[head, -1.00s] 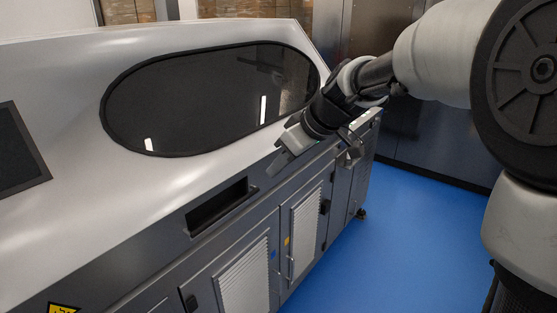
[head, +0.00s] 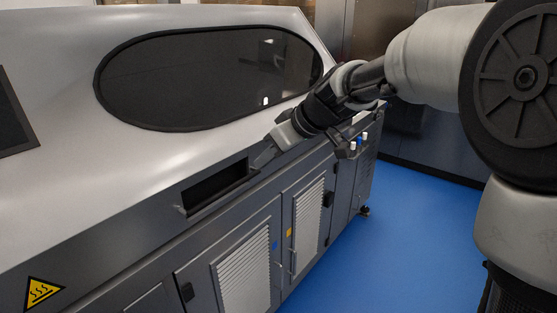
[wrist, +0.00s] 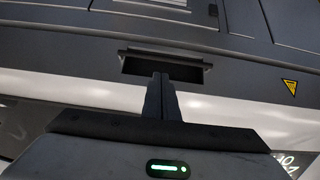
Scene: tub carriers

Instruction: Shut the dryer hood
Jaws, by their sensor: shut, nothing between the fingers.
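The dryer hood (head: 165,150) is a large pale grey sloping cover with a dark oval window (head: 205,80). Below it runs a dark front band with a recessed handle slot (head: 214,187), which also shows in the wrist view (wrist: 190,68). I cannot tell from these views whether the hood is fully down. My gripper (head: 262,158) is shut and empty, with its fingertips close to the right end of the slot in the head view. In the wrist view my fingers (wrist: 161,80) point at the slot and overlap its edge; contact is unclear.
Louvred cabinet doors (head: 245,275) sit under the band. A yellow warning sign (head: 42,292) is at lower left and a dark panel (head: 12,120) at far left. The blue floor (head: 350,260) is clear at the right. Tall dark cabinets (head: 400,130) stand behind.

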